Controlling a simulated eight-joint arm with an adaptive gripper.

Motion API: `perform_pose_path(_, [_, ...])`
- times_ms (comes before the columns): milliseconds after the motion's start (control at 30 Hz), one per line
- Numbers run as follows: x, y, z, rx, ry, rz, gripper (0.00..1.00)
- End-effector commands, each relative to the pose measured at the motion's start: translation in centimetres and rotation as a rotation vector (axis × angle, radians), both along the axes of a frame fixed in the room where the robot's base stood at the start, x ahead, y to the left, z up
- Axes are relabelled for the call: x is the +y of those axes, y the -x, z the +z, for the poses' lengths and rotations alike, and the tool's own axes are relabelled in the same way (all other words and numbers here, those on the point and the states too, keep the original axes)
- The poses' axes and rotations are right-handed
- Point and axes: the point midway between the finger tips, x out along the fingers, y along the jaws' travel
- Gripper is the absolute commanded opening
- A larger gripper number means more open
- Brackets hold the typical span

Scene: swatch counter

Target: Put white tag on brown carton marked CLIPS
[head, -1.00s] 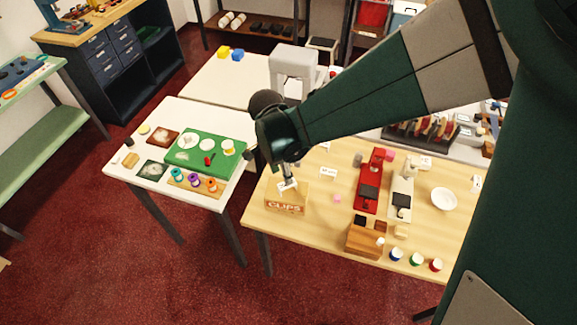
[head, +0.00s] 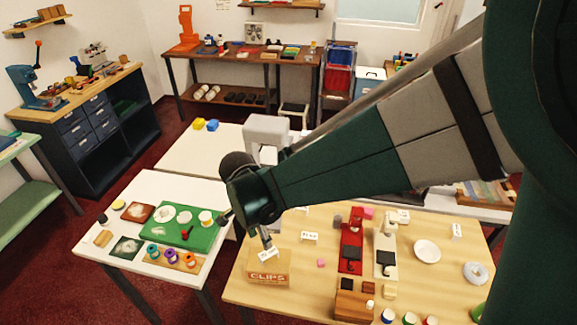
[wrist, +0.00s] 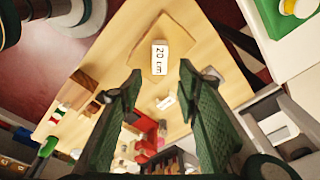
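The brown carton marked CLIPS (head: 268,281) stands at the left front of the wooden table. A white tag (head: 267,254) shows at its top; in the wrist view the tag (wrist: 160,57) reads "20 um" and appears to lie on the carton's top (wrist: 178,40). My gripper (head: 265,240) is just above the carton. In the wrist view my gripper (wrist: 160,78) has its two green fingers spread apart, with nothing between them, and the tag lies beyond the fingertips. Whether the tag lies fully flat is hard to tell.
Another white tag (head: 309,237) lies right of the carton, near a small pink block (head: 321,263). A red device (head: 351,248), a cream device (head: 386,250) and a white dish (head: 427,251) stand further right. A wooden block (head: 353,305) is at the front. A white table with a green mat (head: 203,236) is left.

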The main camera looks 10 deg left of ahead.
Motion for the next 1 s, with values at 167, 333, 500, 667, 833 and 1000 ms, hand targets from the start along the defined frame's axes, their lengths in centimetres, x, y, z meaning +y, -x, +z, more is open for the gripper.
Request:
perform_pose_path(167, [0.0,0.0,0.0,0.000,0.000,0.000,0.33])
perform_pose_path(333, [-0.1,0.0,0.0,-0.001,-0.001,0.001,0.33])
perform_pose_path(500, [-0.9,-0.3,0.7,-0.004,-0.006,0.012,0.33])
perform_pose_path(667, [-2.9,-0.8,2.1,-0.012,-0.018,0.044,0.33])
perform_pose_path(833, [-6.2,-1.6,4.4,-0.030,-0.035,0.097,0.33])
perform_pose_path(1000, [-9.8,-2.1,6.7,-0.055,-0.051,0.160,0.33])
